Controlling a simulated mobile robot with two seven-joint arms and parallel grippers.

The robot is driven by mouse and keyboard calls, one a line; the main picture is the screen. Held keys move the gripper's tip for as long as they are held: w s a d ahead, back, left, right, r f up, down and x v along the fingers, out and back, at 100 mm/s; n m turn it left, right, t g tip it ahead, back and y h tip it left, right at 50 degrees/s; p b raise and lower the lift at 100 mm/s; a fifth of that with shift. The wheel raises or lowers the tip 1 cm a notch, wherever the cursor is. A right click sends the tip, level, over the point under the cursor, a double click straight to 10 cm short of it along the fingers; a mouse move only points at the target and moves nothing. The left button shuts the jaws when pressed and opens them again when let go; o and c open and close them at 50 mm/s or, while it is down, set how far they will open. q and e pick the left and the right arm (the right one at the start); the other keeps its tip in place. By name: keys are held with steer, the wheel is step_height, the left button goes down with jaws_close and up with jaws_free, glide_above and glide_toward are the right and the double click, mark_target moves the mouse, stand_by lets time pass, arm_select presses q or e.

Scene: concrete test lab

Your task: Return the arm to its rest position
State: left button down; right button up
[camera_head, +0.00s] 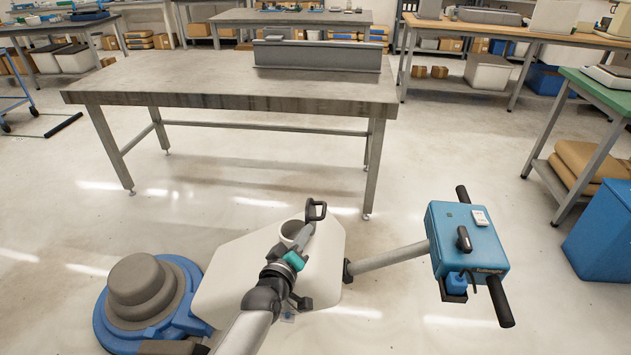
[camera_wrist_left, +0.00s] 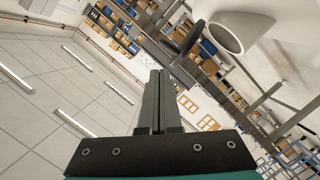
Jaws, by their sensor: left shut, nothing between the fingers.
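My left arm comes in from the bottom of the head view. Its slim grey gripper (camera_head: 308,229) points up and away, past a teal band, in front of a floor machine's white tank (camera_head: 232,277). The fingers are closed together with nothing between them; they also show shut in the left wrist view (camera_wrist_left: 159,78). A black loop (camera_head: 316,210) shows at the fingertips in the head view; I cannot tell whether they touch it. The tank's round opening (camera_wrist_left: 228,32) shows at the upper right of the wrist view. My right gripper is not in view.
The floor machine has a blue round base (camera_head: 187,285) at left and a blue control box (camera_head: 468,242) with black handles at right. A grey workbench (camera_head: 190,82) stands behind it. A blue bin (camera_head: 600,235) stands far right. Open floor lies between.

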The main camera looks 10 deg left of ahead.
arm_select(q)
steer(key=s+f+g, duration=0.1)
steer(key=s+f, duration=0.1)
steer(key=f, duration=0.2)
steer(key=s+a+f+m+g, duration=0.1)
steer(key=s+f, duration=0.2)
steer(key=f, duration=0.1)
steer(key=s+f+m+g, duration=0.1)
steer(key=s+f, duration=0.1)
steer(key=f, duration=0.3)
steer(key=shift+s+a+g+y, duration=0.2)
steer(key=shift+a+g+y, duration=0.1)
steer(key=shift+y, duration=0.1)
steer(key=s+a+f+m+g+y, duration=0.1)
steer(key=s+a+f+m+g, duration=0.25)
steer(key=s+f, duration=0.9)
steer(key=s+a+f+m+g, duration=0.1)
steer(key=s+a+f+g, duration=0.1)
steer(key=s, duration=0.8)
steer(key=s+a+f+m+g+y, duration=0.1)
steer(key=s+f, duration=0.4)
steer(key=s, duration=0.5)
steer(key=s+a+f+m+g, duration=0.2)
steer(key=s+f+g, duration=0.2)
steer(key=s, duration=0.7)
steer(key=shift+a+y, duration=0.4)
